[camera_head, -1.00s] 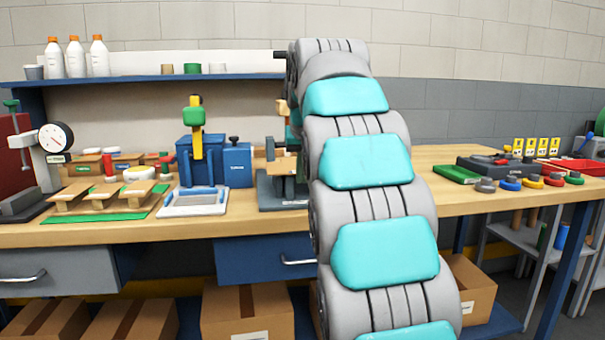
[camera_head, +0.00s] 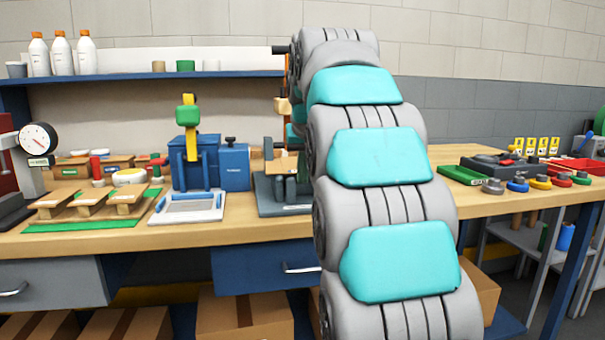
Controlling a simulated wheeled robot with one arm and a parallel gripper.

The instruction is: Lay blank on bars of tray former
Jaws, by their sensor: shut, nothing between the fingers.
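My segmented grey and teal arm (camera_head: 380,157) rises through the middle of the view. My gripper cannot be made out; the end of the arm is hidden behind its own links. A grey machine (camera_head: 272,190) stands on the bench just left of my arm, which covers its right part. A tan piece (camera_head: 280,164) shows at its top; I cannot tell whether this is the blank. A blue device (camera_head: 196,165) with a yellow post and green head stands further left, a pale framed tray (camera_head: 188,207) in front of it. I cannot tell which device is the tray former.
Tan T-shaped stands (camera_head: 88,204) on a green mat and a dial gauge (camera_head: 38,140) are at left. At right are a green tray (camera_head: 462,175), several coloured knobs and a red bin (camera_head: 575,167). A bottle shelf (camera_head: 150,75) hangs above. Bare bench wood (camera_head: 455,153) shows right of my arm.

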